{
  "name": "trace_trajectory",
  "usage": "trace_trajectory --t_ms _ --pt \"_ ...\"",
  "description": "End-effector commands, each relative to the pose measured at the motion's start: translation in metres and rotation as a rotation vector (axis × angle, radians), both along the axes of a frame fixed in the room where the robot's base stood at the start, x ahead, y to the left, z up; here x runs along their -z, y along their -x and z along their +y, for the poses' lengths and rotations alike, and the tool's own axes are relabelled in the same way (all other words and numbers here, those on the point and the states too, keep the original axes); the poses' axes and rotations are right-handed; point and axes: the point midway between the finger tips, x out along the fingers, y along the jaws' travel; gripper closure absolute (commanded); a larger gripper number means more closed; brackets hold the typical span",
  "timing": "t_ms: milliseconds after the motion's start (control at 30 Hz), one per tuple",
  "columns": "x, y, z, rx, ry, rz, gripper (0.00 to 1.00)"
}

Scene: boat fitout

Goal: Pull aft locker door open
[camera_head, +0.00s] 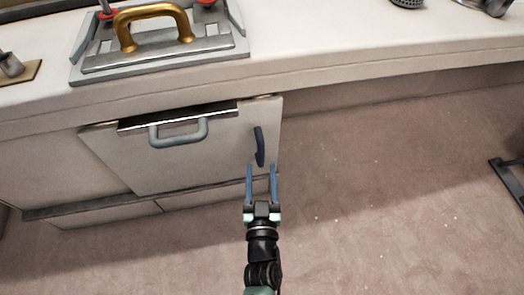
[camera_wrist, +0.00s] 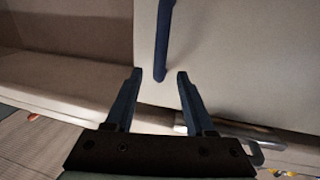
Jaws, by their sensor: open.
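A pale locker door (camera_head: 218,160) sits in the cabinet front below the counter. It carries an upright dark blue handle (camera_head: 259,147) near its right edge and a grey bar handle (camera_head: 178,133) near its top. I cannot tell which handle belongs to the aft locker. My gripper (camera_head: 261,170) is open and empty, just in front of the lower end of the blue handle. In the wrist view, the blue handle (camera_wrist: 162,45) runs down toward the gap between my gripper's fingertips (camera_wrist: 159,74). The fingers appear clear of it. The door (camera_wrist: 245,60) fills the upper right.
A grey plate with a gold handle (camera_head: 155,24) lies on the counter (camera_head: 330,50) above the door. A dark metal frame (camera_head: 510,181) stands on the floor at far right. The brown floor (camera_head: 400,200) right of my arm is clear.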

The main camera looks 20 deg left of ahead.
Motion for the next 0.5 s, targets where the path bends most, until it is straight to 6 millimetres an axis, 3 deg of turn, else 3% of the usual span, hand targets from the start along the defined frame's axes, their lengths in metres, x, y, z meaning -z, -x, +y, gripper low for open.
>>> trace_trajectory --t_ms 200,500 --pt "0.003 -0.042 0.017 -0.001 -0.001 -0.004 0.45" --pt "0.001 -0.065 0.028 -0.001 -0.001 -0.001 0.45"
